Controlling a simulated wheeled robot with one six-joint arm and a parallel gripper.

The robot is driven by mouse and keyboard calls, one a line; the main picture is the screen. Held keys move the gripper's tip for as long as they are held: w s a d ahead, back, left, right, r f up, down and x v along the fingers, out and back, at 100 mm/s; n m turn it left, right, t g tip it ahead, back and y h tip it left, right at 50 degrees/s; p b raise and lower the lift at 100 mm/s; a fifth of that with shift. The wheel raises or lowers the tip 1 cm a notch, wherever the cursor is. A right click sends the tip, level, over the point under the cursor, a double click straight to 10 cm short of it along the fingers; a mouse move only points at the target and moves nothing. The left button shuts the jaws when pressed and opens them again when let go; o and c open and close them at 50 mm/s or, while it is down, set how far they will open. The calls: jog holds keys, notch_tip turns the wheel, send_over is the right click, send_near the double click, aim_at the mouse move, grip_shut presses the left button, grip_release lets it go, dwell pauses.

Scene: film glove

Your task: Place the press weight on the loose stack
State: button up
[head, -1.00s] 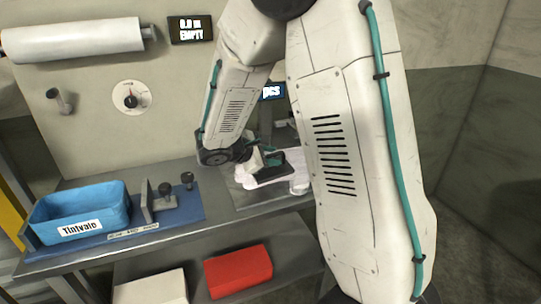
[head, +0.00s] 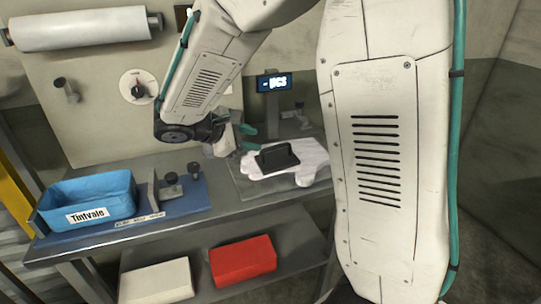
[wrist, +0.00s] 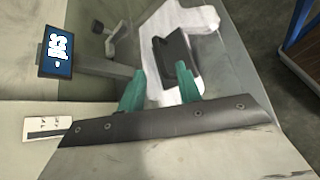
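The press weight (head: 278,157), a black block with a raised handle, lies on the loose stack (head: 313,163) of white film gloves. In the wrist view the weight (wrist: 170,52) rests on the white stack (wrist: 200,20), beyond my fingertips. My gripper (head: 250,138) is left of the weight in the head view, with its green fingers apart. The wrist view shows the gripper (wrist: 160,84) open with nothing held between the fingers. The right fingertip overlaps the weight's edge in that view; I cannot tell if they touch.
A blue bin (head: 88,203) labelled Tintvale and a blue fixture mat (head: 185,200) occupy the bench's left side. A small display (head: 273,83) stands behind the stack. A red box (head: 243,261) and a pale box (head: 157,282) sit on the lower shelf.

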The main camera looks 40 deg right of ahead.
jog(key=s+a+r+m+y, duration=0.1)
jog(key=s+a+m+y, duration=0.1)
jog(key=s, duration=0.6)
jog(key=s+a+r+m+y, duration=0.2)
jog(key=s+m+y, duration=0.3)
jog(key=s, duration=0.4)
jog(key=s+a+r+m+y, duration=0.1)
jog(key=s+a+m+y, duration=0.1)
jog(key=s, duration=0.6)
jog(key=m+y, duration=0.1)
jog(key=y, duration=0.1)
jog(key=shift+s+a+r+m+t+y, duration=0.2)
jog(key=shift+a+m+t+y, duration=0.1)
jog(key=shift+m+t, duration=0.1)
